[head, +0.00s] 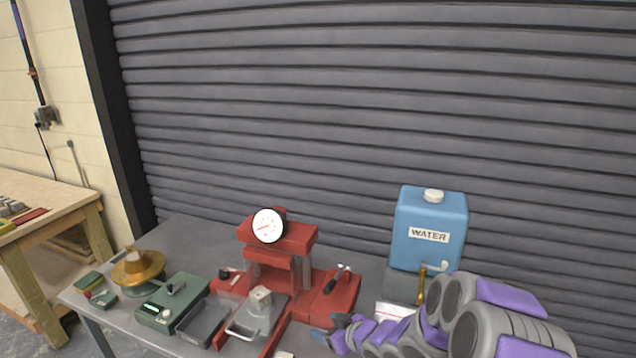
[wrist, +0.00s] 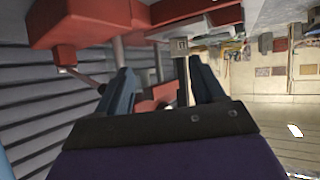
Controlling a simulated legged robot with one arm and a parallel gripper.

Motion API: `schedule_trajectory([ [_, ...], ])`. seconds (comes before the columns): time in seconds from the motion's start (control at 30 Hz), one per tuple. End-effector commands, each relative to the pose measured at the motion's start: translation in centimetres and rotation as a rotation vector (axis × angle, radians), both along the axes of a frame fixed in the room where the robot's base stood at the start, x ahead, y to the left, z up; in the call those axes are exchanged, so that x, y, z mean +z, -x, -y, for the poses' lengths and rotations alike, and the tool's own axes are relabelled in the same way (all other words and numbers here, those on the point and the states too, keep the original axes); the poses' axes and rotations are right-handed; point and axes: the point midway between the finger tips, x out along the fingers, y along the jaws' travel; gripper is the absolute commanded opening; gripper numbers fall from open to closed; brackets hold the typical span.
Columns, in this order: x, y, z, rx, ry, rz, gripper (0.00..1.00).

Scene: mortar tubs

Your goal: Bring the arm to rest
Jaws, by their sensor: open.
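My arm, grey and purple, reaches in from the lower right of the head view. My gripper (head: 326,330) is in front of the right side of the red press (head: 282,236), low over the table. In the wrist view my gripper (wrist: 158,85) shows two dark fingers spread apart with nothing held between them. Red parts of the press (wrist: 95,22) fill the top of that view, beyond the fingers. The wrist picture appears tilted, and I cannot tell whether the fingers touch anything.
The grey table (head: 190,235) holds a blue water tank (head: 430,215) with a brass tap, a green scale (head: 172,303), a grey tray (head: 204,322) and a brass flow-table device (head: 138,268). A shutter (head: 380,100) stands behind. A wooden bench (head: 45,205) is at left.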

Motion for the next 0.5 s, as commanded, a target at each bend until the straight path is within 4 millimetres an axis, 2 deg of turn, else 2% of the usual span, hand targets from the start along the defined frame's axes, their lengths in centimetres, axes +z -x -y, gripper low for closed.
schedule_trajectory([
  [0.17,1.1,0.3,2.1,-0.058,0.083,-0.038,0.68],
  [0.3,2.3,1.0,4.7,-0.126,0.162,-0.086,0.68],
  [0.43,4.0,3.0,7.9,-0.221,0.259,-0.164,0.68],
  [0.5,5.0,4.7,9.6,-0.280,0.314,-0.221,0.68],
])
